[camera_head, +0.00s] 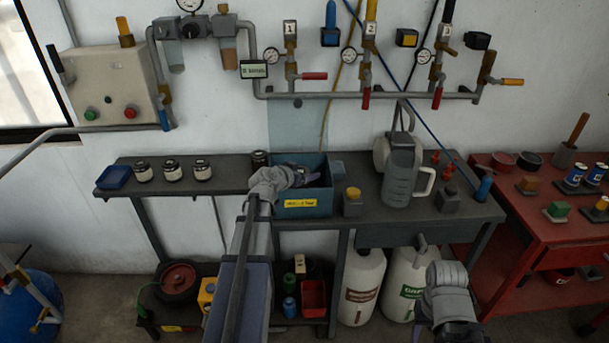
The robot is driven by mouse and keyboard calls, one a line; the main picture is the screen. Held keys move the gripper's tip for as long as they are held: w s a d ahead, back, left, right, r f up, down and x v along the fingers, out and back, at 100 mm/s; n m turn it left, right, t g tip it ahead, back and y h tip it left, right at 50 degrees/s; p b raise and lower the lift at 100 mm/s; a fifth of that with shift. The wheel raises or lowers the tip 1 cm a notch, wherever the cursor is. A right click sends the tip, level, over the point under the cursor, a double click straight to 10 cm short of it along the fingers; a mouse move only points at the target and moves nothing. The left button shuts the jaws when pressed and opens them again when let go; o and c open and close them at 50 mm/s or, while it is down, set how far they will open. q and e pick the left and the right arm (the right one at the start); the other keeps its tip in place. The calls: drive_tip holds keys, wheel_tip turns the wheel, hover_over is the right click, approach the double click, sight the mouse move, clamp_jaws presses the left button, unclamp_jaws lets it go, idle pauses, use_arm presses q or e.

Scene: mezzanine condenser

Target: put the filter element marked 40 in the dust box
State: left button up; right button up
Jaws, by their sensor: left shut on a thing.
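A teal open box (318,207) with a yellow label stands on the dark bench; I take it for the dust box, but the label is too small to read. My left gripper (305,178) reaches over its left rim, with its fingers at the opening. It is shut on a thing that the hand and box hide. Small dark-lidded jars with pale labels, which may be filter elements, stand left of it: one (143,172), another (173,171), a third (202,170). A similar one (260,159) is partly hidden behind my arm. Their numbers are unreadable. My right arm shows low right; its fingers cannot be made out.
A blue tray (114,177) sits at the bench's left end. A yellow-topped block (352,203) and a grey jug (402,178) stand right of the box. Pipes and valves (370,97) run along the wall. A red bench (550,230) is at right.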

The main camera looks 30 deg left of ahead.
use_arm(q)
drive_tip(key=shift+f+b, duration=0.6)
drive_tip(key=shift+f, duration=0.05)
drive_tip(key=o, duration=1.3)
drive_tip(key=shift+r, duration=0.1)
drive_tip(key=shift+r+p, duration=0.3)
drive_tip(key=shift+p, duration=0.1)
drive_tip(key=shift+r+p, duration=0.45)
drive_tip(key=p+v, duration=0.4)
drive_tip(key=v, duration=0.7)
drive_tip(key=shift+f+p, duration=0.1)
drive_tip(key=shift+p, duration=0.2)
drive_tip(key=shift+s+a, duration=0.1)
drive_tip(key=shift+s, duration=0.35)
